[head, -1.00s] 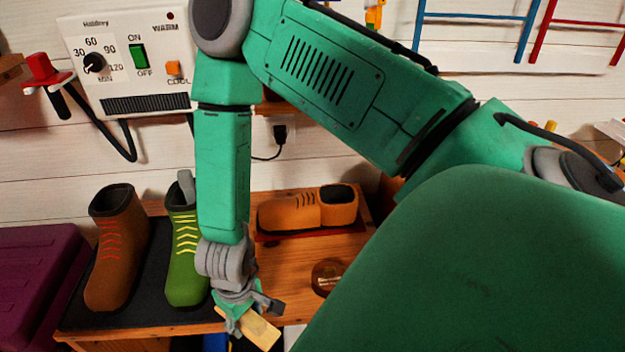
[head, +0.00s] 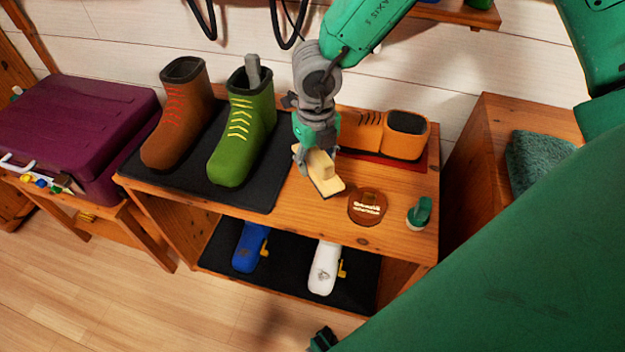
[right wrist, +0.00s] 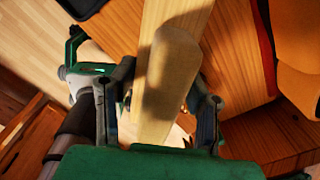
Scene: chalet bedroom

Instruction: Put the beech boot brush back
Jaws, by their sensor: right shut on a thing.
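The beech boot brush (head: 323,173) is a pale wooden block with a raised grip. My right gripper (head: 306,152) is shut on it and holds it over the bench top (head: 290,217), between the black mat and the round brown tin. In the right wrist view the brush (right wrist: 168,85) sits between the two fingers (right wrist: 165,108) and points away from the camera. I cannot tell whether its underside touches the wood.
A brown boot (head: 178,117) and green boot (head: 240,130) stand on a black mat (head: 262,190). An orange shoe (head: 403,135) is behind the brush. Blue and white footwear sits on the lower shelf.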

